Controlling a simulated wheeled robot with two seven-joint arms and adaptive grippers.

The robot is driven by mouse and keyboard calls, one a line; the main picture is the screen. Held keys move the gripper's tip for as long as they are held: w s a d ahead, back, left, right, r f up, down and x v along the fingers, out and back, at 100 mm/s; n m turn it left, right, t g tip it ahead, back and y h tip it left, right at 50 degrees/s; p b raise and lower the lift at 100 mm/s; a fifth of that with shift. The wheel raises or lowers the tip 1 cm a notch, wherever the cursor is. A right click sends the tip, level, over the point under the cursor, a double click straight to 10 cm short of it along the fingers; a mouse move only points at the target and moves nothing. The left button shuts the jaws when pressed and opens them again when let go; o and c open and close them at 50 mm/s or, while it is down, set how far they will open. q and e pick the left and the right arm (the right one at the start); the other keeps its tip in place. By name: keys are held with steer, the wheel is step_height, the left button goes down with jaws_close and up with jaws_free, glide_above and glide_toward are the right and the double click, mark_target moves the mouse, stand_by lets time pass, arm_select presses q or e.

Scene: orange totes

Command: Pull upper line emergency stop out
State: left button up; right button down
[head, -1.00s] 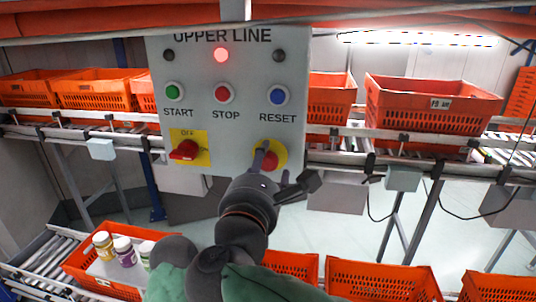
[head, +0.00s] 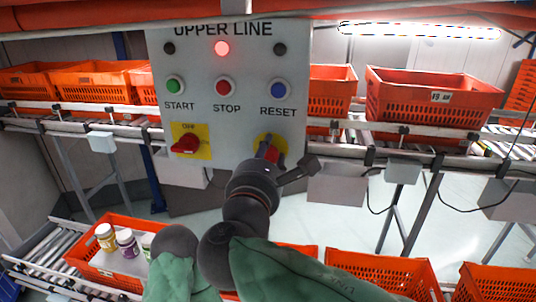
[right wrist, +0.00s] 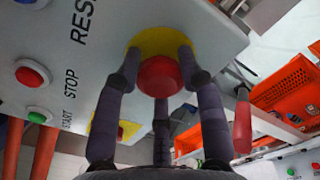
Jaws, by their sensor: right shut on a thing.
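The upper line panel (head: 232,115) is a grey box with labelled buttons. Its emergency stop (right wrist: 160,76) is a round red knob on a yellow disc at the panel's lower right. In the head view the stop (head: 272,154) is partly hidden by my fingers. My right gripper (head: 270,148) reaches up to it from below. In the right wrist view the right gripper's (right wrist: 160,70) dark fingers stand around the knob, two at its sides and one below, shut on it. My left gripper is not in view.
A red rotary switch (head: 187,145) on a yellow plate sits left of the stop. Green START (head: 175,85), red STOP (head: 224,87) and blue RESET (head: 280,90) buttons are above. A red lamp (head: 222,48) is lit. Orange totes (head: 432,100) line the conveyors behind and below.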

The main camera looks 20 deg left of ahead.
steer(key=shift+s+d+b, duration=0.1)
steer(key=shift+s+b, duration=0.3)
steer(key=shift+s, duration=0.15)
steer(key=shift+r, duration=0.1)
steer(key=c, duration=0.8)
jaws_free()
steer(key=shift+o, duration=0.3)
steer(key=shift+s+r, duration=0.1)
steer(key=shift+s, duration=0.05)
steer(key=shift+s+d, duration=0.1)
